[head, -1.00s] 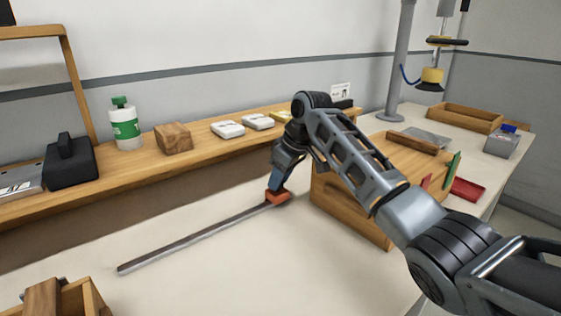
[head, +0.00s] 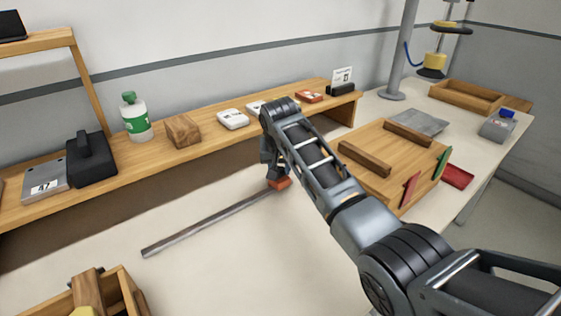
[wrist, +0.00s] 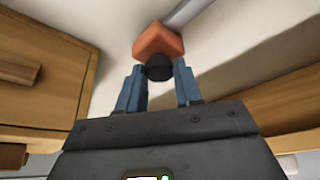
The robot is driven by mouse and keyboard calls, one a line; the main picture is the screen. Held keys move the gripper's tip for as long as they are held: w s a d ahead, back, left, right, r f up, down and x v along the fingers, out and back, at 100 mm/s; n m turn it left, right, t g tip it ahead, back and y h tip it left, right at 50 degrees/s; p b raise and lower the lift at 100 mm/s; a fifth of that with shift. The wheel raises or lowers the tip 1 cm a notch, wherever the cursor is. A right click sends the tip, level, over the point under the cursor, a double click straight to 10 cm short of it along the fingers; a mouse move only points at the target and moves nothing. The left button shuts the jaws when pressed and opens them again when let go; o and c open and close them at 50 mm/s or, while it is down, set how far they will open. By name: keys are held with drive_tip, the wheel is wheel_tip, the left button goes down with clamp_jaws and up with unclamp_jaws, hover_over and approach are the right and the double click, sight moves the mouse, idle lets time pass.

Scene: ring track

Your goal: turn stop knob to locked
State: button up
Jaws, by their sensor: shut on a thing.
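The grey metal rail (head: 210,222) lies along the table, and an orange stop block (head: 281,183) sits at its far right end. In the wrist view the orange block (wrist: 158,42) has a round black stop knob (wrist: 160,68) on the side facing me. My gripper (wrist: 159,75) has its blue fingers on either side of the knob and is shut on it. In the head view my gripper (head: 272,174) is at the block, mostly behind my own arm, and the knob is hidden. No mark showing the knob's turn is readable.
A wooden box (head: 385,160) with wooden strips stands right of the block. A wooden shelf (head: 95,180) runs behind the rail, carrying a green-white bottle (head: 136,118), a wooden block (head: 183,131) and white boxes. An open wooden box (head: 120,290) is at front left.

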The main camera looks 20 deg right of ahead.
drive_tip(key=m, duration=0.1)
drive_tip(key=m+h, duration=0.1)
drive_tip(key=m, duration=0.1)
drive_tip(key=m+g, duration=0.1)
drive_tip(key=shift+w+a+h+b, duration=0.15)
drive_tip(key=shift+a+h+b, duration=0.15)
drive_tip(key=shift+b, duration=0.1)
drive_tip(key=shift+w+m+g+h+b, duration=0.15)
drive_tip(key=shift+m+b, duration=0.25)
drive_tip(key=shift+m, duration=0.45)
drive_tip(key=shift+s+m+g+h+b, duration=0.1)
drive_tip(key=shift+m+g+h+b, duration=0.25)
drive_tip(key=shift+m, duration=0.5)
drive_tip(key=o, duration=1.1)
drive_tip(key=shift+c, duration=0.2)
drive_tip(key=v, duration=0.7)
drive_tip(key=shift+r+b, duration=0.3)
drive_tip(key=shift+r, duration=0.1)
